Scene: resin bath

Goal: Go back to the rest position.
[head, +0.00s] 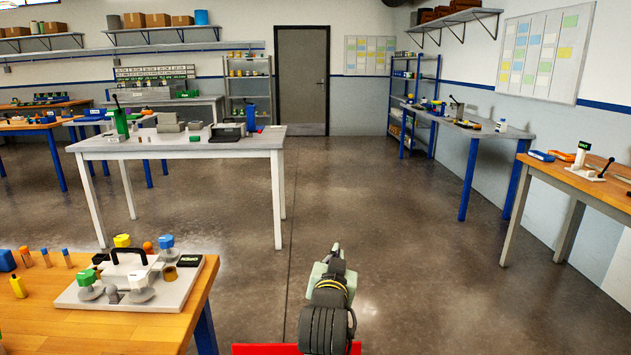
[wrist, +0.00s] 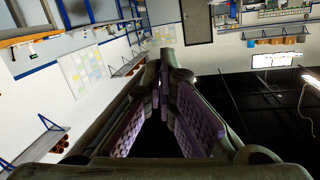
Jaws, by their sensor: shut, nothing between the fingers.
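My gripper (wrist: 163,75) shows in the wrist view with its purple-padded fingers meeting at the tips; it is shut and nothing is between them. In the head view my arm (head: 328,310) rises at the bottom centre, over open floor, to the right of the near wooden table (head: 180,325). The arm touches nothing that I can see. The wrist view is tilted and looks out over the room, with walls, shelves and a grey door (wrist: 196,20).
The near wooden table holds a pale fixture board (head: 165,300) with coloured knobs. A white-legged table (head: 240,150) stands beyond it. A wooden bench (head: 600,195) is at the right, and a blue-legged bench (head: 455,122) farther back. The floor (head: 400,210) between them is clear.

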